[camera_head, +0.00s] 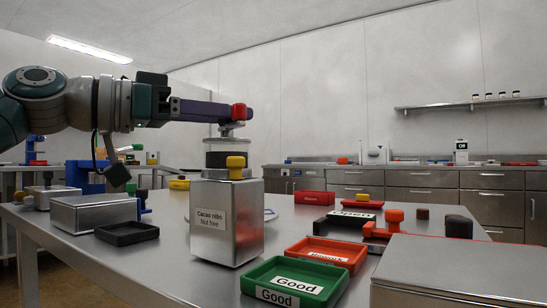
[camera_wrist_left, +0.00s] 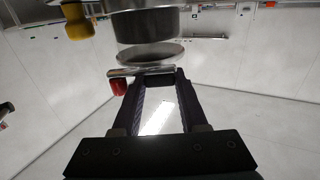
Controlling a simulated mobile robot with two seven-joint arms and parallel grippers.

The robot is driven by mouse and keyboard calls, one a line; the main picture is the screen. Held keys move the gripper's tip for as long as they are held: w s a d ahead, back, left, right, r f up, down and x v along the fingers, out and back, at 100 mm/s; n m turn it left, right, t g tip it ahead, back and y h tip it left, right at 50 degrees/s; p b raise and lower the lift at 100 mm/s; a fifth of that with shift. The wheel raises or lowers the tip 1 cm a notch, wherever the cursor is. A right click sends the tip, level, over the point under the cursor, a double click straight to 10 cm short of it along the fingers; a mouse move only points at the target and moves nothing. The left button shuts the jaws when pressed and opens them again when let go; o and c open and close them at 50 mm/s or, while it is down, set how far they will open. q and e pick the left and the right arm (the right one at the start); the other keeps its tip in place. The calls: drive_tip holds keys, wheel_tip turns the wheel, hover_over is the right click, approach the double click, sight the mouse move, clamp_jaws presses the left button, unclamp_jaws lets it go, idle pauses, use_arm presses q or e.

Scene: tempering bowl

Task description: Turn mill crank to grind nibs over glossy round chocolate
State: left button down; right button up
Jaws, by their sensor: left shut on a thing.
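My left gripper (camera_head: 247,113) reaches in from the left above the mill (camera_head: 226,158), which has a clear section with dark contents and a lid. Its purple fingers are shut on the mill's crank (camera_wrist_left: 128,72) just above the lid, beside the red knob (camera_head: 239,112). The left wrist view shows the mill's dark round body (camera_wrist_left: 147,27) beyond the fingertips. A metal box labelled "Cacao nibs Not free" (camera_head: 210,238) with a yellow knob hides the mill's lower part. I cannot make out the glossy round chocolate. My right gripper is not in view.
A green "Good" tray (camera_head: 303,267) and a red tray (camera_head: 345,250) lie at the front right. A black tray (camera_head: 127,233) and a metal box (camera_head: 92,214) are at left. Another metal box (camera_head: 465,270) fills the right front corner.

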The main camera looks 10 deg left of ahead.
use_arm(q)
drive_tip(key=shift+m+g+h+b, duration=0.55)
drive_tip(key=shift+m+g+h, duration=0.15)
drive_tip(key=shift+g, duration=0.1)
drive_tip(key=c, duration=0.7)
unclamp_jaws()
drive_tip(key=shift+d, duration=0.1)
drive_tip(key=v, duration=1)
drive_tip(key=shift+w+p, duration=0.1)
drive_tip(key=shift+p, duration=0.25)
